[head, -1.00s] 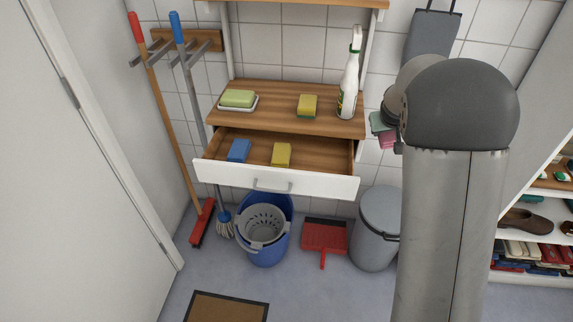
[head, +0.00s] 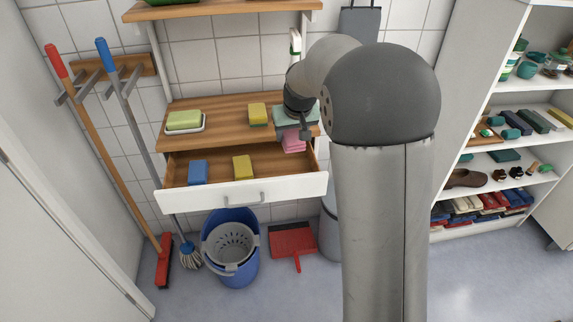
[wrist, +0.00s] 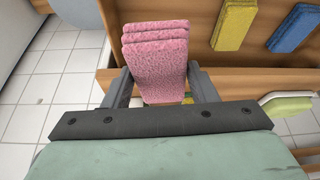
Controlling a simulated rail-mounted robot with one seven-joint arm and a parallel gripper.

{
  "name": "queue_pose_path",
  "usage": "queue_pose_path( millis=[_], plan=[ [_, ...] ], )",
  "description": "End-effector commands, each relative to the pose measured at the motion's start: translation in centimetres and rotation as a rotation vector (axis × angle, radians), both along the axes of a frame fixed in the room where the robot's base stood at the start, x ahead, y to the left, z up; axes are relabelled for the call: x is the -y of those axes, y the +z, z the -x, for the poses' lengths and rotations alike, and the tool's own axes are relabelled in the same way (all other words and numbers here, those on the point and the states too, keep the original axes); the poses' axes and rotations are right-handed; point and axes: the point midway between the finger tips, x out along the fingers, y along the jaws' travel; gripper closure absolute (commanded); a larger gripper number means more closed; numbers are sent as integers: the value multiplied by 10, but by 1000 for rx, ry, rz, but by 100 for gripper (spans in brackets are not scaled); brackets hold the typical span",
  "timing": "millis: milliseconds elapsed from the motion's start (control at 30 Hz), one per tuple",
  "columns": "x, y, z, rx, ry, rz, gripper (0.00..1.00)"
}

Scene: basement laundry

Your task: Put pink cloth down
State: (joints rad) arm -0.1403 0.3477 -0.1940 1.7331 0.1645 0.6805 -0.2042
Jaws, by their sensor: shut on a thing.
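The pink cloth (head: 293,143) is folded in layers and hangs below my gripper (head: 292,132) in the head view. In the wrist view the pink cloth (wrist: 156,55) sits between both fingers of my gripper (wrist: 160,80), which is shut on it. The cloth is in front of the right end of the wooden shelf (head: 225,111), at the right end of the open drawer (head: 216,167). I cannot tell how high it is above the drawer floor. My arm hides part of the shelf's right side.
On the shelf are a green soap (head: 184,120) in a white dish, another yellow sponge (head: 258,113) and a partly hidden spray bottle (head: 295,42). A blue bucket (head: 230,270) stands below.

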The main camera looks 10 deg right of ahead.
Motion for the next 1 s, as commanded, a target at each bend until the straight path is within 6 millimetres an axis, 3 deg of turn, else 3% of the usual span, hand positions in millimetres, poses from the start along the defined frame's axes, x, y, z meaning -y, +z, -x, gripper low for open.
queue_pose_path(
  millis=[200, 400, 633, 867, 1000],
  plan=[
    [0, -60, 1, -7, -2, 0, 66],
    [1, -106, 1, -6, -1, 1, 66],
    [0, -124, -3, 0, 0, 1, 66],
    [-2, -123, -36, 0, 0, 1, 66],
    [-2, -132, -40, -1, 0, 1, 66]
  ],
)
